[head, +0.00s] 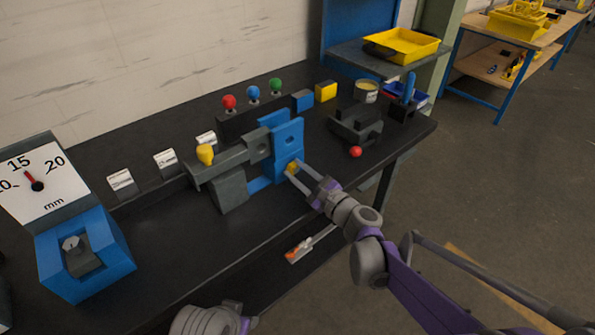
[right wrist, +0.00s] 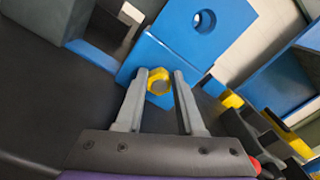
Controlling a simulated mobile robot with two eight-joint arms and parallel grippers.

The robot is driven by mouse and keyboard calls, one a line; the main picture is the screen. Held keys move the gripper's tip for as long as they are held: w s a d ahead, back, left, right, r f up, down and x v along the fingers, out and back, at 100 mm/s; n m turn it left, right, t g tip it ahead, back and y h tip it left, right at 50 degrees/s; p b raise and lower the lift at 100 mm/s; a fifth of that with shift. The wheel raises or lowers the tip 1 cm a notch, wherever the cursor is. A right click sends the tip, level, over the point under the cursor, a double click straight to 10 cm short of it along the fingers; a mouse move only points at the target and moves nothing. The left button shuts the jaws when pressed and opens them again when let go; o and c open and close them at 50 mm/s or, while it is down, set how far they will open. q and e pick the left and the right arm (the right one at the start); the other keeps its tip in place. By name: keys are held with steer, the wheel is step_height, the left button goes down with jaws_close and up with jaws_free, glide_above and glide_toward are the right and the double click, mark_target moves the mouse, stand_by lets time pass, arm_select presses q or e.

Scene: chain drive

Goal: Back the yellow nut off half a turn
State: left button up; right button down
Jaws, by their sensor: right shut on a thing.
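The yellow nut (head: 292,167) sits low on the front face of the blue upright plate (head: 287,140) of the grey and blue fixture. In the right wrist view the nut (right wrist: 159,82) is a hexagonal ring around a grey centre, between the fingertips. My right gripper (head: 293,172) reaches in from the right and is shut on the nut; its two fingers (right wrist: 160,76) lie on either side of it. The nut's sides are partly hidden by the fingers. My left gripper is not in view; only a grey part of my left arm shows at the bottom edge.
A red ball (head: 355,151) and a dark block (head: 356,126) stand to the right. Red, blue and green knobs (head: 253,92) are behind. A blue dial gauge (head: 85,255) stands left. The black bench's front (head: 185,285) is mostly clear.

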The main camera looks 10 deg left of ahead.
steer(key=c, duration=0.5)
jaws_free()
steer(key=v, duration=1)
steer(key=shift+s+d, duration=0.25)
steer(key=shift+d, duration=0.05)
